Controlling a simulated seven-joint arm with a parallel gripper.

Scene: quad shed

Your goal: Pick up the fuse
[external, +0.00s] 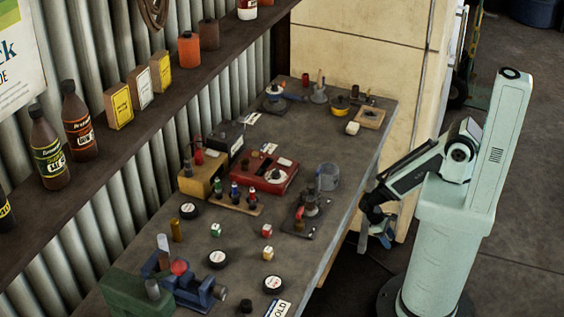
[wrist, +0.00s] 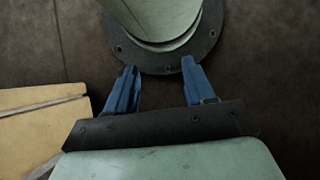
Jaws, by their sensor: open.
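I cannot tell for sure which thing is the fuse. A small upright brass-coloured cylinder (external: 177,230) stands on the workbench (external: 345,150), left of the small cubes, and may be it. A short dark cylinder (external: 246,306) stands near the front of the bench. My gripper (external: 376,238) hangs off the bench's right edge, pointing down, apart from everything on the bench. In the wrist view my gripper (wrist: 160,66) has its two blue fingers wide apart with nothing between them.
A blue vise (external: 185,283), a red box (external: 264,174), a yellow box (external: 202,178) and a clear cup (external: 327,177) stand on the bench. Round black-rimmed tins (external: 218,259) and small cubes (external: 267,230) lie between. A shelf with bottles (external: 76,122) runs along the wall.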

